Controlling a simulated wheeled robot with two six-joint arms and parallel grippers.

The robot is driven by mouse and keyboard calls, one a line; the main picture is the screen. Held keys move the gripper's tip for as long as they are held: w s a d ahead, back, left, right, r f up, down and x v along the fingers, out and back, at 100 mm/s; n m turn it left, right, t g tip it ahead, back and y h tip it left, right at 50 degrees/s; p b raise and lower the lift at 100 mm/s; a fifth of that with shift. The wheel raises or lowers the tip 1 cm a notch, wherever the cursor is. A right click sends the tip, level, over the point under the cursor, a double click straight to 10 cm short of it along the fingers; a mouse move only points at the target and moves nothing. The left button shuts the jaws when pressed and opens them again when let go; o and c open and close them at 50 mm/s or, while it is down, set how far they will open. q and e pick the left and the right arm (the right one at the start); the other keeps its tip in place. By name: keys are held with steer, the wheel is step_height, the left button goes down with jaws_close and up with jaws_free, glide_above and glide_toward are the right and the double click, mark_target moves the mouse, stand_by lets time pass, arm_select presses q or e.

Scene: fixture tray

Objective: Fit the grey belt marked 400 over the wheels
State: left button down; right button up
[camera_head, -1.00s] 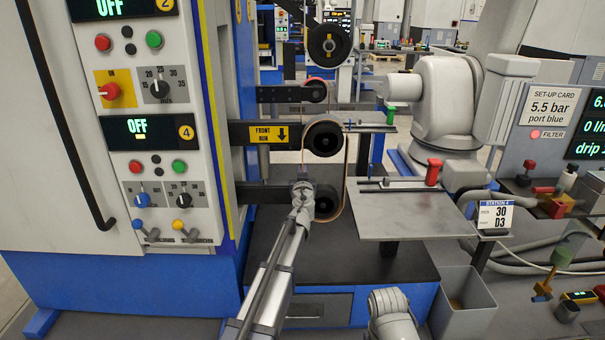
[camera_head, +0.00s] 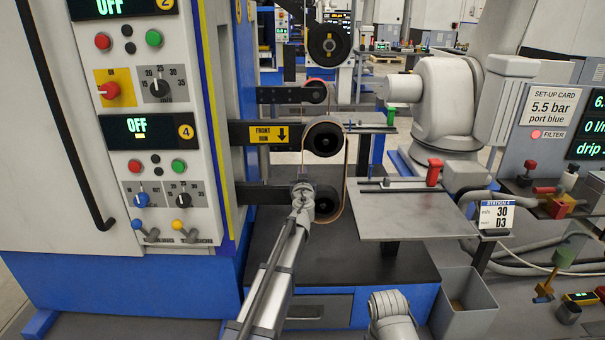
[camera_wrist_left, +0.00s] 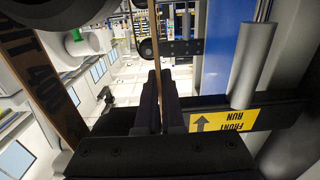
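The belt (camera_head: 347,170) shows as a thin tan-edged loop around the dark upper wheel (camera_head: 323,139) and lower wheel (camera_head: 327,204) in the head view. Whether it sits fully on both wheels I cannot tell. In the left wrist view the left gripper's fingers (camera_wrist_left: 161,98) are closed on the strand.
A yellow FRONT RUN label (camera_head: 269,134) is on the upper wheel's arm. A grey plate (camera_head: 410,215) with a red-handled clamp (camera_head: 433,172) stands right of the wheels. A grey bin (camera_head: 464,305) is below it. The control cabinet (camera_head: 150,100) fills the left.

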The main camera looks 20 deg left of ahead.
arm_select(q)
steer(key=c, duration=1)
jaws_free()
steer(key=shift+o, duration=0.5)
steer(key=shift+o, duration=0.9)
steer(key=shift+s, duration=0.1)
steer(key=v, duration=1)
steer(key=shift+s, duration=0.4)
